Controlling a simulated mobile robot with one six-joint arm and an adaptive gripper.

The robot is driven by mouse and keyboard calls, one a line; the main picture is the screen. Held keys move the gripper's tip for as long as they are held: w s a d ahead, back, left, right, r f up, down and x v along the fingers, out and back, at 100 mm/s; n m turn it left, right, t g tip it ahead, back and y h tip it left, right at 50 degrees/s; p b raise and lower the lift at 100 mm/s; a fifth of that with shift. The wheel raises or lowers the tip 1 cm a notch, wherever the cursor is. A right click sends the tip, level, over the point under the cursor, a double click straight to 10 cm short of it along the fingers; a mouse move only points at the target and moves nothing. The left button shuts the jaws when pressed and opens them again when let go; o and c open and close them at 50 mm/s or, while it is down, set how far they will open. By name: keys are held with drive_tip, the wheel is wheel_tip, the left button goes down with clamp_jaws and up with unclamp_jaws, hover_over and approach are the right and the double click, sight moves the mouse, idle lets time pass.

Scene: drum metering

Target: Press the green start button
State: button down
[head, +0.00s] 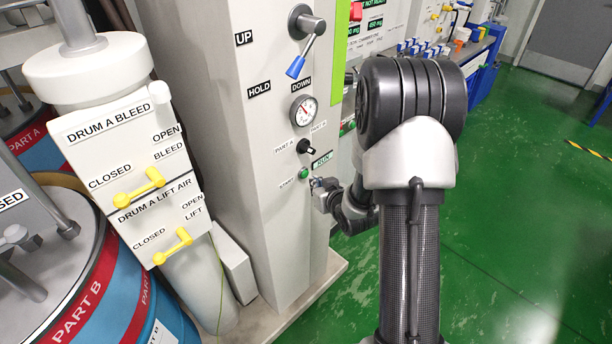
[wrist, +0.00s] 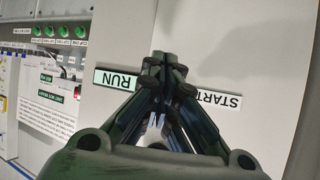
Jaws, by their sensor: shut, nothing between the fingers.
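The green start button (head: 304,173) is on the front face of the grey column, beside the START label (head: 286,184). My gripper (head: 318,184) is just right of the button in the head view, close to the column face. In the wrist view my gripper (wrist: 164,75) is shut and empty, its fingertips between the RUN label (wrist: 118,80) and the START label (wrist: 218,99). The button is hidden behind the fingers in the wrist view. I cannot tell whether the fingertips touch it.
Above the button are a black selector knob (head: 305,146), a pressure gauge (head: 304,110) and a blue-tipped lever (head: 297,64). Yellow valve handles (head: 140,187) and drums (head: 105,290) stand at the left. Green floor (head: 520,200) is open at the right.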

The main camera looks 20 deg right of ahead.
drive_tip(key=s, duration=0.1)
drive_tip(key=s+d, duration=0.1)
drive_tip(key=s, duration=0.2)
drive_tip(key=shift+s+d+b, duration=0.3)
drive_tip(key=shift+s+d, duration=0.05)
idle(0.9)
drive_tip(key=s+a+r+g+h, duration=0.1)
drive_tip(key=s+a+r+g, duration=0.1)
drive_tip(key=s+a+r, duration=0.35)
drive_tip(key=s+a+r+g, duration=0.2)
drive_tip(key=r, duration=0.7)
drive_tip(key=s+a+r+g, duration=0.1)
drive_tip(key=s+a, duration=0.2)
drive_tip(key=s, duration=0.4)
drive_tip(key=s+a+r+g+y, duration=0.1)
drive_tip(key=s+a+r, duration=0.1)
drive_tip(key=s+a, duration=0.2)
drive_tip(key=s+a+r+n+g, duration=0.1)
drive_tip(key=s+a, duration=0.2)
drive_tip(key=s, duration=0.6)
drive_tip(key=shift+s+a+r+g+y, duration=0.3)
drive_tip(key=shift+r+y, duration=0.1)
